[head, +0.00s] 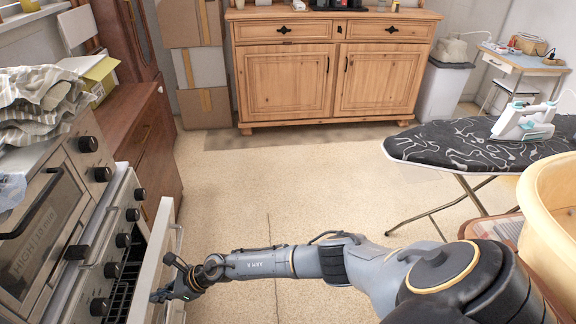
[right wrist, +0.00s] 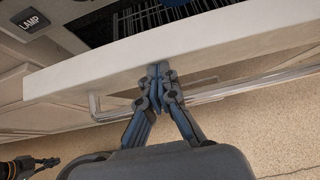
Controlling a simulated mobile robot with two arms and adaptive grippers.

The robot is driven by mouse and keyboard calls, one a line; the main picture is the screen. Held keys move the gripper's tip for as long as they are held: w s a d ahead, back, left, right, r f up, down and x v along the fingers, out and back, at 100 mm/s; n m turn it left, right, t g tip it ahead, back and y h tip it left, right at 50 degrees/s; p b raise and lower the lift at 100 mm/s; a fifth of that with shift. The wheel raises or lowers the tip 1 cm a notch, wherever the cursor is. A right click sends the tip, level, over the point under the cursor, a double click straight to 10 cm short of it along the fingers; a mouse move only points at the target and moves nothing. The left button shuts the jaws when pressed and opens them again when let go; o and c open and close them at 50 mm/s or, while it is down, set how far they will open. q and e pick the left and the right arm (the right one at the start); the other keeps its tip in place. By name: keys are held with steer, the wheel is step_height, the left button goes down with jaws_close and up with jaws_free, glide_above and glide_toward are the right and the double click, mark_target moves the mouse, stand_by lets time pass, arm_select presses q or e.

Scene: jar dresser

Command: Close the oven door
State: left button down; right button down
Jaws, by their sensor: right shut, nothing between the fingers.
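The oven door (head: 153,262) is a pale panel standing partly open at the lower left in the head view, with a gap between it and the oven front. Its light top edge (right wrist: 200,40) crosses the right wrist view, and its metal bar handle (right wrist: 260,83) runs along the outer face. My right gripper (head: 168,292) is at the door's outer side. In the right wrist view its fingertips (right wrist: 158,72) are together and empty, at or very near the door's outer face by the handle; contact is unclear. Part of what looks like my left gripper (right wrist: 42,163) shows at lower left.
The oven's front has several black knobs (head: 123,240). Dark racks (right wrist: 150,18) show inside the oven. A brown cabinet (head: 150,135) stands beyond it. An ironing board (head: 450,145) and a yellow tub (head: 550,190) are at right. The middle floor (head: 290,180) is clear.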

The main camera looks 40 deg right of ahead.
mark_target(137, 296)
steer(key=w+a, duration=0.1)
steer(key=a, duration=0.1)
steer(key=w+a+r, duration=0.1)
steer(key=w+a, duration=0.1)
steer(key=shift+w+a+r, duration=0.1)
steer(key=shift+a+r, duration=0.05)
steer(key=shift+w+a, duration=0.25)
steer(key=shift+a, duration=0.05)
arm_select(q)
steer(key=shift+s+d+f, duration=0.1)
steer(key=shift+s+d, duration=0.2)
steer(key=shift+d, duration=0.05)
arm_select(e)
steer(key=shift+r, duration=0.1)
steer(key=shift+d, duration=0.1)
